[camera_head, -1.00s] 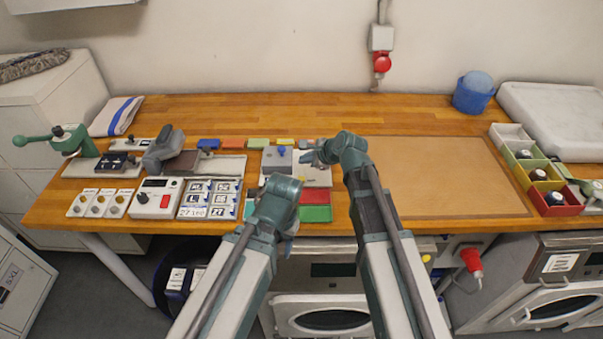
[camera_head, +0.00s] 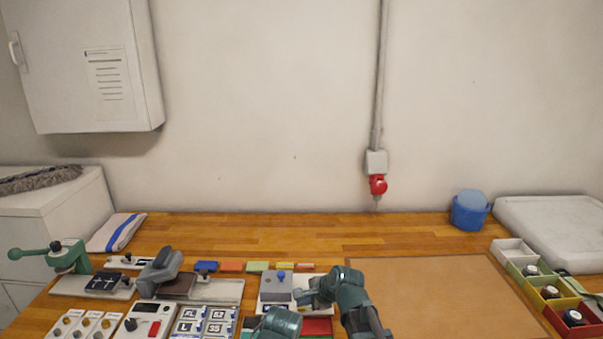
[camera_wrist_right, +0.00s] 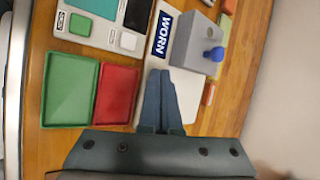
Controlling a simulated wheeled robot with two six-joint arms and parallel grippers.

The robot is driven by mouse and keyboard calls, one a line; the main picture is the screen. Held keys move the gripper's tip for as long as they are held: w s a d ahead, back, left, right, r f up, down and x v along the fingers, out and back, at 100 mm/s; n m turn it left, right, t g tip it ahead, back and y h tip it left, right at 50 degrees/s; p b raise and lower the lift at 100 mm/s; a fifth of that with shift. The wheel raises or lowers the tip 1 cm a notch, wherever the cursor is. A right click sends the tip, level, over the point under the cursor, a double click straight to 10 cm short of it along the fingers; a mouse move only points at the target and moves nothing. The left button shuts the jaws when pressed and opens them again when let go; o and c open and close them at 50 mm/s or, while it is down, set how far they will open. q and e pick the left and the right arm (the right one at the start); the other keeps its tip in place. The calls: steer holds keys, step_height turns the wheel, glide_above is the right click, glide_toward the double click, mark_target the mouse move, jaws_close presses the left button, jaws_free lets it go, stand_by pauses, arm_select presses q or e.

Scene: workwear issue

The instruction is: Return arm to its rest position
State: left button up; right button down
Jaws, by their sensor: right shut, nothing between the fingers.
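My right gripper (camera_head: 305,297) is in the lower middle of the head view, over a pale plate beside a grey block with a blue knob (camera_head: 277,287). In the right wrist view its two fingers (camera_wrist_right: 162,100) lie together with nothing between them, over the pale plate. The grey block (camera_wrist_right: 197,42) and a "WORN" label (camera_wrist_right: 162,33) show just beyond the fingertips. My left wrist (camera_head: 277,323) shows at the bottom edge of the head view; its fingers are hidden or cut off.
A green tray (camera_wrist_right: 70,92) and a red tray (camera_wrist_right: 117,95) lie left of the fingers in the wrist view. A bare brown mat (camera_head: 430,295) leaves free room to the right. A blue bucket (camera_head: 470,210) and coloured bins (camera_head: 548,290) stand farther right.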

steer(key=s+f+n+g+h, duration=0.1)
steer(key=s+n, duration=0.2)
steer(key=s, duration=0.1)
steer(key=s+f+n+g+h, duration=0.1)
steer(key=s+n, duration=0.2)
steer(key=s, duration=0.1)
steer(key=s+d+f+n+g+h, duration=0.1)
steer(key=s+f+n, duration=0.1)
steer(key=s+n, duration=0.2)
steer(key=shift+s+d+g, duration=0.1)
steer(key=shift+s+g, duration=0.2)
steer(key=s+d+n+g+h, duration=0.2)
steer(key=s+d+n+h, duration=0.2)
steer(key=s+n, duration=0.4)
steer(key=shift+s+d+f+n, duration=0.3)
steer(key=shift+s+n, duration=0.1)
steer(key=shift+s, duration=0.4)
